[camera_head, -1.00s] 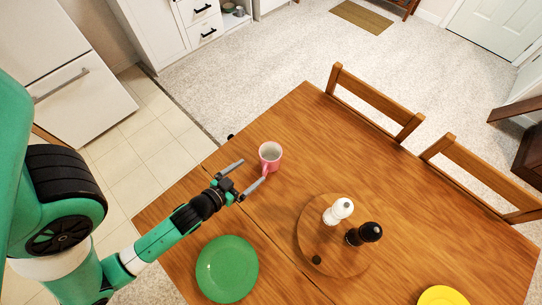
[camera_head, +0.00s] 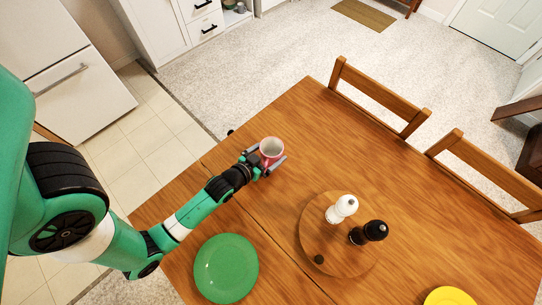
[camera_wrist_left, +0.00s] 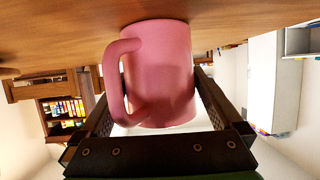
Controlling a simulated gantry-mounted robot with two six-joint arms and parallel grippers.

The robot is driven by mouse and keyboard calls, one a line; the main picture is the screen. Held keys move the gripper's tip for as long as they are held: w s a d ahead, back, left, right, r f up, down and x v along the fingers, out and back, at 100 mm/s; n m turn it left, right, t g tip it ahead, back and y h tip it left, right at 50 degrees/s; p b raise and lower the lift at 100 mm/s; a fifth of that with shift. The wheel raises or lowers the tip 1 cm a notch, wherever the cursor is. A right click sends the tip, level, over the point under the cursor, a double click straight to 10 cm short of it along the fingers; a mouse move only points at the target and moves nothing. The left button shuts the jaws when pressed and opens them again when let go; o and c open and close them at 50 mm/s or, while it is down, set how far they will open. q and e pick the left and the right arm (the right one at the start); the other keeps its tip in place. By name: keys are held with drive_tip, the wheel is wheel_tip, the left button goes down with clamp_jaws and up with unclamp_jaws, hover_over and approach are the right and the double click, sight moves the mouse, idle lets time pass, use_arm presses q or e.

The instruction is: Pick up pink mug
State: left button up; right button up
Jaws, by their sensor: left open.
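The pink mug (camera_head: 271,150) stands upright on the wooden table near its far left edge. My left gripper (camera_head: 268,160) is open, with its two fingers on either side of the mug. In the left wrist view the mug (camera_wrist_left: 163,75) appears upside down between the fingers, and its handle points to the left, close to one finger. A gap shows beside the mug on at least one side. I cannot tell whether either finger touches it. My right gripper is not in view.
A green plate (camera_head: 226,268) lies on the table in front of my left arm. A round wooden board (camera_head: 318,240) holds a white shaker (camera_head: 342,208) and a black shaker (camera_head: 369,232). A yellow plate (camera_head: 450,297) lies at the lower right. Wooden chairs (camera_head: 380,96) line the far side.

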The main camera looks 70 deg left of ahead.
use_arm(q)
drive_tip(key=shift+r, duration=0.1)
drive_tip(key=c, duration=1.3)
drive_tip(key=shift+c, duration=0.2)
drive_tip(key=shift+r, duration=0.15)
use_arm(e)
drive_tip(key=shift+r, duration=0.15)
